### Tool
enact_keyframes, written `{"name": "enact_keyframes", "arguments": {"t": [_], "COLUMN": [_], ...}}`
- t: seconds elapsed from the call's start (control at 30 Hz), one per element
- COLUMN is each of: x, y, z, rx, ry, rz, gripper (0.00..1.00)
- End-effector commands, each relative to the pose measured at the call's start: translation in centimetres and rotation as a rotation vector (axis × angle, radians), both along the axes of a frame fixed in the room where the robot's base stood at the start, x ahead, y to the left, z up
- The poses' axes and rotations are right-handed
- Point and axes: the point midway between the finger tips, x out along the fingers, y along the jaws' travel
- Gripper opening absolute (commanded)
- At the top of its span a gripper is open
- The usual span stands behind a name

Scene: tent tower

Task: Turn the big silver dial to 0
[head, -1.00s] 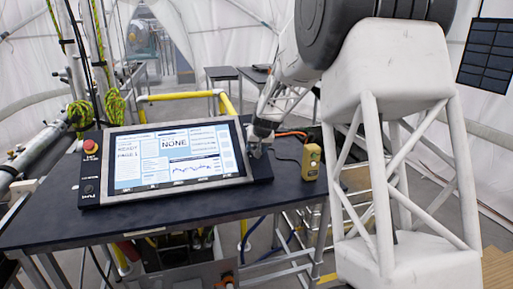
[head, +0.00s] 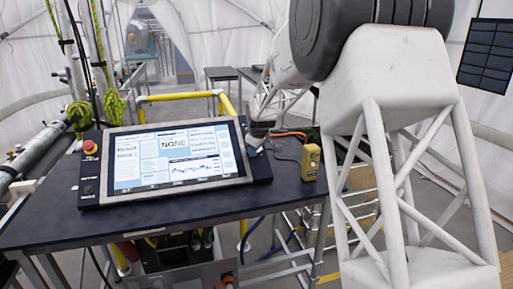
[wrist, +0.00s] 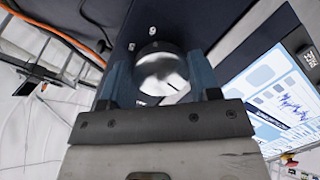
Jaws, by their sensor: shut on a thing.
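The big silver dial (wrist: 160,74) shows in the wrist view as a shiny round knob on the dark right-hand side strip of the console (head: 262,168). Small white digits are printed beside it; one looks like a 9 (wrist: 130,46) and another like a 0 (wrist: 153,30), but they are tilted and blurred. My gripper (wrist: 158,82) is shut on the dial, with one blue-grey finger on each side of it. In the head view my gripper (head: 255,139) is at the console's right edge and hides the dial. The dial's exact setting cannot be read.
The console's lit screen (head: 178,158) is left of my gripper. A red button (head: 89,147) is on the far left strip. A yellow handheld device (head: 310,162) with an orange cable stands close to the right on the dark table (head: 160,223).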

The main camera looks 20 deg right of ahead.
Motion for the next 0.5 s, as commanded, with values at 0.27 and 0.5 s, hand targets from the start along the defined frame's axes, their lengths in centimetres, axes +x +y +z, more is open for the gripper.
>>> {"name": "enact_keyframes", "arguments": {"t": [0.27,0.5], "x": [0.01,0.06], "y": [0.07,0.03], "z": [0.01,0.06], "rx": [-0.15,-0.28], "ry": [0.0,0.0], "rz": [0.215,0.401], "gripper": [0.33,0.33]}}
